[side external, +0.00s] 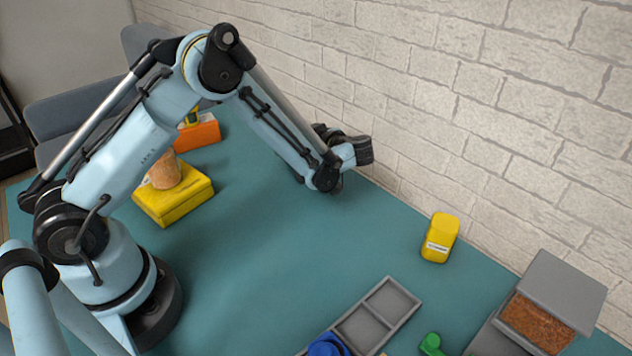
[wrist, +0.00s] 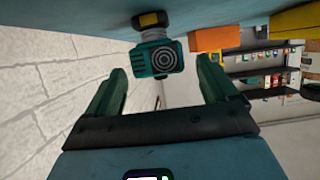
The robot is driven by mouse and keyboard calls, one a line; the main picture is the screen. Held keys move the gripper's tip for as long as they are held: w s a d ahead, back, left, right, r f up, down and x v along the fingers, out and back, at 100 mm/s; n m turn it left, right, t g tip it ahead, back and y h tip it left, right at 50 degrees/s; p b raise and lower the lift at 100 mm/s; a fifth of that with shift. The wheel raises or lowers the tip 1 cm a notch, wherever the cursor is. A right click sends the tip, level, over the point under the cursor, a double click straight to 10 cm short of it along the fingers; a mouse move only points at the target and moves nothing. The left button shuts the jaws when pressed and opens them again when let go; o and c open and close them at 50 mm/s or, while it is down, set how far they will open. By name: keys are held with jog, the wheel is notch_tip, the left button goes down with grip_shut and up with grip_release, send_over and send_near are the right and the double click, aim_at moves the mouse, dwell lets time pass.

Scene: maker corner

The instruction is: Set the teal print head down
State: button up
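The teal print head (wrist: 157,58), with a round ringed grey face and a ribbed side, shows in the wrist view ahead of my gripper, between the lines of its fingers. A black and yellow part (wrist: 152,20) lies between it and the teal tabletop, which is at the top of this view. My gripper (wrist: 162,64) is open, with a visible gap on each side of the print head. In the side external view my gripper (side external: 347,152) is low near the brick wall. I cannot make out the print head there; my arm may hide it.
An orange block (side external: 198,133) and a yellow box (side external: 174,200) with a tan cylinder (side external: 165,172) stand near my arm. A yellow object (side external: 440,238), a grey compartment tray (side external: 392,301) and a grey bin (side external: 563,290) are to the right. The middle of the tabletop (side external: 270,260) is clear.

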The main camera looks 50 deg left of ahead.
jog(key=shift+r, duration=0.1)
jog(key=v, duration=1.2)
jog(key=s+a+r+m+t+h, duration=0.25)
jog(key=s+r+m+h, duration=0.3)
jog(key=m, duration=0.35)
jog(key=s+d+m+t+h, duration=0.2)
jog(key=s+m+t+h, duration=0.2)
jog(key=s+m+h, duration=0.4)
jog(key=shift+s+d+m+t, duration=0.4)
jog(key=shift+s+m, duration=0.1)
jog(key=shift+s, duration=0.25)
jog(key=shift+r, duration=0.1)
